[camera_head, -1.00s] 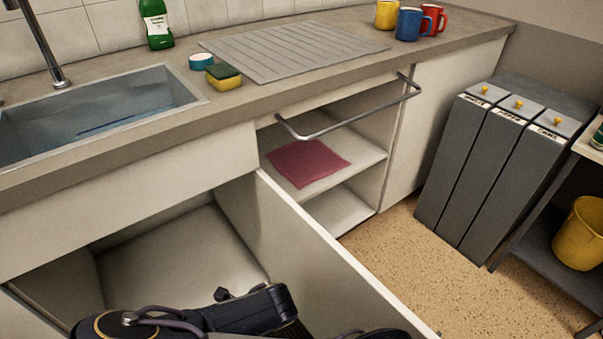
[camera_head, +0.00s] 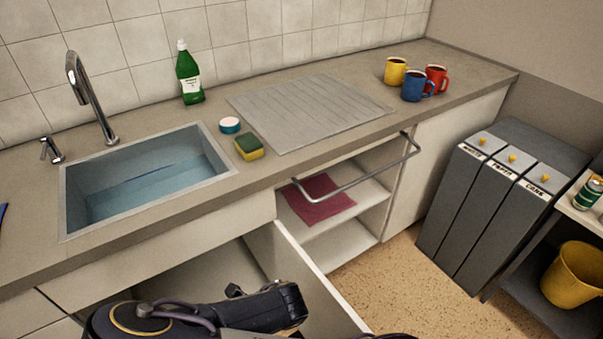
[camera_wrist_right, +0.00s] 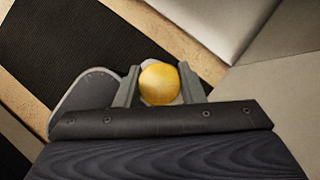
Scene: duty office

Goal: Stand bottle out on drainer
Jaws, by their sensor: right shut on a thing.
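The drainer (camera_head: 310,110) is a flat grey ribbed board on the counter, right of the sink, with nothing standing on it. A green bottle (camera_head: 189,80) with a white cap stands upright behind the sink, against the tiles. In the right wrist view my right gripper (camera_wrist_right: 160,76) is shut on a yellow rounded thing (camera_wrist_right: 159,87), seen end-on. Whether it is a bottle I cannot tell; the rest of it is hidden. My left gripper is not in view. A dark arm of mine crosses the bottom of the head view, its gripper unseen.
A sponge (camera_head: 249,147) and a blue-and-white round tub (camera_head: 230,125) lie between the sink (camera_head: 150,176) and drainer. Yellow, blue and red mugs (camera_head: 411,86) stand right of the drainer. A rail (camera_head: 362,179) juts out below the counter front. An open cupboard door (camera_head: 308,285) stands out below.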

